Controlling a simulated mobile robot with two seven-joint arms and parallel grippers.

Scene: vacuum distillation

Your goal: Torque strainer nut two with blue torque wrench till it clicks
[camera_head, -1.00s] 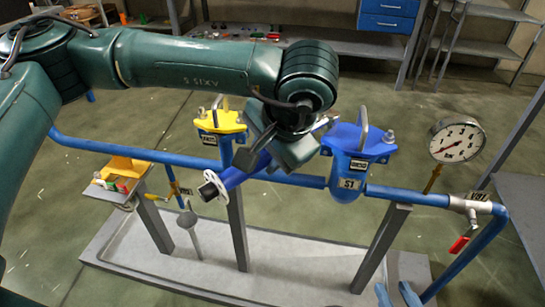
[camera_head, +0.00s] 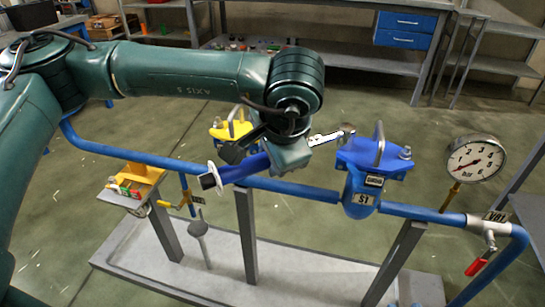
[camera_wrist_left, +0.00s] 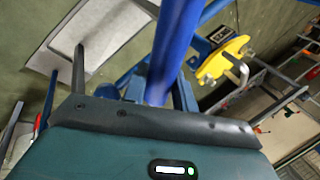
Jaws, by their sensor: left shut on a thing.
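My left gripper (camera_head: 258,150) is shut on the blue handle of the torque wrench (camera_head: 240,170), above the pipe. The wrench has a white disc (camera_head: 214,178) near its left end. Its metal shaft (camera_head: 325,138) points right, and its head is by the left back edge of the blue strainer lid (camera_head: 370,155); I cannot tell whether it sits on a nut there. The blue strainer is labelled S1 (camera_head: 361,199). A nut (camera_head: 405,152) shows on the lid's right side. In the left wrist view the blue handle (camera_wrist_left: 170,50) runs between the fingers. My right gripper does not show.
A yellow-lidded strainer (camera_head: 229,131) stands behind my left gripper. A blue pipe (camera_head: 300,188) runs across on grey posts over a tray (camera_head: 290,262). A pressure gauge (camera_head: 475,160) and a red-handled valve (camera_head: 476,265) stand on the right. A small shelf (camera_head: 134,187) is on the left.

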